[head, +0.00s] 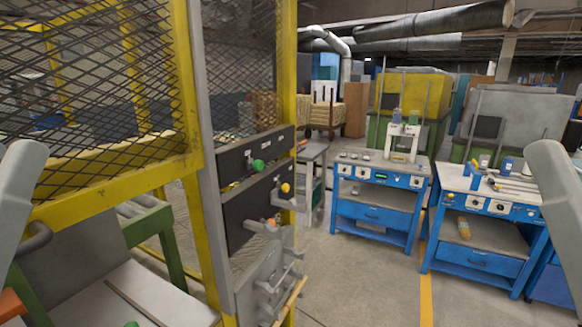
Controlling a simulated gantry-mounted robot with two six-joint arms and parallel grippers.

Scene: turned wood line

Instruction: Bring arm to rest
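A pale grey link of my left arm (18,190) stands at the left edge of the head view. A matching link of my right arm (558,195) stands at the right edge. Both arm links are cut off by the picture's edges. Neither gripper shows in this view, so I cannot see their fingers or whether they hold anything.
A yellow-framed mesh guard (85,90) and a machine panel with knobs and levers (262,165) stand close on the left. Blue workbenches (372,215) and (482,262) stand to the right. Bare concrete floor (365,275) lies between, with a yellow line (426,298).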

